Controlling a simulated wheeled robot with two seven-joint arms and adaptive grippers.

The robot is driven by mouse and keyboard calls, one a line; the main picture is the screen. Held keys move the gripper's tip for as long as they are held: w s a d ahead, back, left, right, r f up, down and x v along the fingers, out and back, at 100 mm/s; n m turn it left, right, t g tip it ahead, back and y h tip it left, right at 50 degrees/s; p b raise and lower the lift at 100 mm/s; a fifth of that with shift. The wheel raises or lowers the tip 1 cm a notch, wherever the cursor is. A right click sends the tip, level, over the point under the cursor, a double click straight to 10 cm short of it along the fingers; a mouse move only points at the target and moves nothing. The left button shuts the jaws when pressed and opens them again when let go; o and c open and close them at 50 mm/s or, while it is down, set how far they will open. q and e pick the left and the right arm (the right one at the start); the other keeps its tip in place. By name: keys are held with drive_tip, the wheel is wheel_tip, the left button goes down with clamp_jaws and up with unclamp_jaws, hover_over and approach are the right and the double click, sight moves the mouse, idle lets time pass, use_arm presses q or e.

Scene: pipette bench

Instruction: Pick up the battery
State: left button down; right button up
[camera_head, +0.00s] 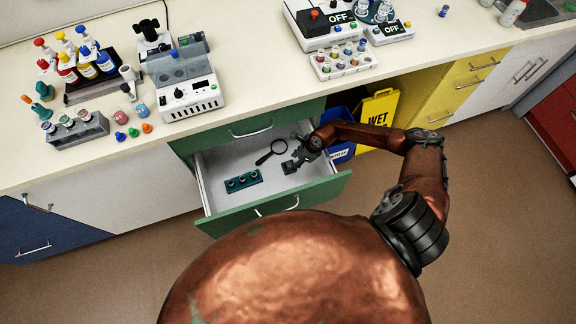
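My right arm reaches from the right into the open green drawer (274,214). My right gripper (291,163) is over the right part of the drawer, near its inside wall. Its dark fingers are small, and I cannot tell whether they are open, shut or hold something. I cannot clearly make out a battery; it may be hidden by the gripper or too small to tell. A teal block with three round dark spots (243,181) lies in the drawer, left of the gripper. A black magnifying glass (271,152) lies behind that block. My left gripper is not in view.
The drawer floor is otherwise mostly bare. On the counter stand bottles in a rack (91,70), a grey tube rack (76,130), a white device (190,100) and a vial tray (343,60). A yellow wet-floor sign (378,120) and a blue bin (342,150) stand right of the drawer.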

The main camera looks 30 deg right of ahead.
sight(290, 164)
drive_tip(key=b+x, duration=0.1)
drive_tip(key=x, duration=0.4)
drive_tip(key=shift+w+d+f+b, duration=0.15)
drive_tip(key=shift+d+f+b, duration=0.05)
drive_tip(key=shift+b, duration=0.15)
clamp_jaws()
